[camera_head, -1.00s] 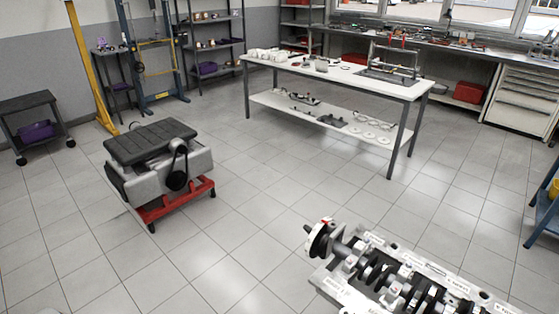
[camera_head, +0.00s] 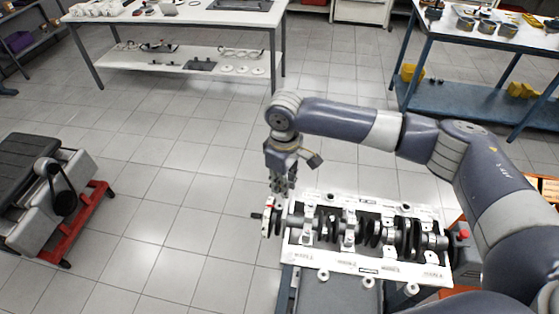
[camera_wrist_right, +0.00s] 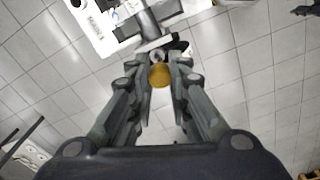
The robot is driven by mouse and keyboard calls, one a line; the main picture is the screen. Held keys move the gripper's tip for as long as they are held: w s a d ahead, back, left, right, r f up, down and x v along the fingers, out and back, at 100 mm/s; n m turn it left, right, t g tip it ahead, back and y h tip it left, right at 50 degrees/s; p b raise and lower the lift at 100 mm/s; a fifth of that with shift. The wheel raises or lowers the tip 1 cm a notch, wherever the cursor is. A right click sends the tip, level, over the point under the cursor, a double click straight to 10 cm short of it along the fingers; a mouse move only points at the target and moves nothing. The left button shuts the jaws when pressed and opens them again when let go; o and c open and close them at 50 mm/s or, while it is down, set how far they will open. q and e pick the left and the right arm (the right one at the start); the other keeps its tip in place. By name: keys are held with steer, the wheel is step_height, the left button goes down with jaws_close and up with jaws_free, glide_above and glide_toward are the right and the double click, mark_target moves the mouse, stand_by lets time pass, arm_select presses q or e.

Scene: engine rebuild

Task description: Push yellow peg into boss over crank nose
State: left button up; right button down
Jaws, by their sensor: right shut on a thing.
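My right gripper (camera_head: 281,190) points down above the nose end of the crankshaft (camera_head: 375,233), which lies in the pale engine block (camera_head: 345,262). In the right wrist view its fingers (camera_wrist_right: 160,72) are shut on the yellow peg (camera_wrist_right: 160,77), whose round end shows between them. The crank nose (camera_head: 257,216) sticks out at the left end of the block. A small light ring-like part (camera_wrist_right: 156,57) sits just beyond the peg in the wrist view; I cannot tell whether they touch. In the head view the peg is hidden by the fingers. My left gripper is not in view.
A blue bench (camera_head: 455,98) with parts stands at the back right. A white table (camera_head: 180,15) stands at the back left. Another engine on a red stand (camera_head: 75,235) is at the left. The tiled floor between is clear.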

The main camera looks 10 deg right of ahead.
steer(key=shift+w+a+r+n+p, duration=0.2)
steer(key=shift+w+r+n+p, duration=0.1)
steer(key=shift+w+n, duration=0.1)
arm_select(q)
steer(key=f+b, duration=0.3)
steer(key=b, duration=0.1)
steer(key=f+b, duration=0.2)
steer(key=b, duration=0.1)
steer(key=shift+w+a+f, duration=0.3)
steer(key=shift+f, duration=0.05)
arm_select(e)
step_height(320, 180, down, 6)
steer(key=shift+w+a+f, duration=0.2)
steer(key=shift+w, duration=0.2)
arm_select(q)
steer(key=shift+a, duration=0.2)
arm_select(e)
steer(key=shift+f, duration=0.25)
arm_select(q)
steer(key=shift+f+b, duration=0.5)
steer(key=shift+b, duration=0.05)
arm_select(e)
steer(key=shift+f, duration=1.85)
steer(key=c, duration=1.8)
jaws_free()
steer(key=shift+o, duration=0.2)
